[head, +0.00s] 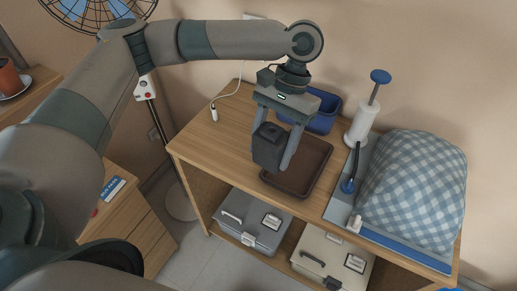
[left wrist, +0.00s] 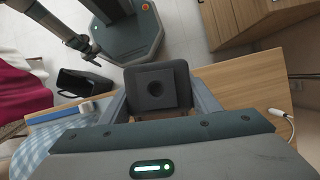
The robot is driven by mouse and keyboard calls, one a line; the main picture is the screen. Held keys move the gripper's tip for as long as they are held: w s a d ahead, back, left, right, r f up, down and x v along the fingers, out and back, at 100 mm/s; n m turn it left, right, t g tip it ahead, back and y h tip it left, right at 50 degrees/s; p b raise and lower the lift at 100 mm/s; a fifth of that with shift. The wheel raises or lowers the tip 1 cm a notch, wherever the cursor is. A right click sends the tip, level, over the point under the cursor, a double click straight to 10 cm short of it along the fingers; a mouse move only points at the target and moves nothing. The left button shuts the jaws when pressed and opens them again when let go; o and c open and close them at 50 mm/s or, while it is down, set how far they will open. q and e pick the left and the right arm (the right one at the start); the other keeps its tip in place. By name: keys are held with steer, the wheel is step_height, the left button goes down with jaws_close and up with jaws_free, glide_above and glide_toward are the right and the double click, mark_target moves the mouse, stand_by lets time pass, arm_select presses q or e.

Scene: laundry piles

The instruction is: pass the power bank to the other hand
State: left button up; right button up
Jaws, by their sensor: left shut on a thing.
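The power bank is a dark grey, boxy block (head: 267,146). My left gripper (head: 273,150) points down and is shut on it, holding it above a brown tray (head: 305,185) on the wooden cabinet top. In the left wrist view the power bank (left wrist: 157,88) shows its squarish end between the two fingers. My right gripper does not show in the head view. In the left wrist view an arm, seemingly my right one, ends small at the upper left (left wrist: 88,48); its jaw state is too small to tell.
A blue bin (head: 325,122) stands behind the tray. A white cable (head: 214,112) lies at the left. Two boxes sit on the shelf below.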

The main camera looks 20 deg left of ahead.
arm_select(q)
steer(key=w+d+r+m+y, duration=0.2)
steer(key=d+r+m, duration=0.3)
steer(key=d, duration=0.5)
step_height(320, 180, up, 2)
steer(key=shift+w+r+m+t, duration=0.15)
steer(key=shift+w+m+t, duration=0.2)
steer(key=shift+w, duration=0.25)
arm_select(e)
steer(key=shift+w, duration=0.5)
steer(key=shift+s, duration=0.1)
arm_select(q)
steer(key=w+d+f+m+t+y, duration=0.1)
steer(key=w+d+f+m, duration=0.3)
steer(key=f, duration=0.2)
steer(key=shift+w+t, duration=0.35)
steer(key=shift+d+m, duration=0.1)
steer(key=shift+m, duration=0.15)
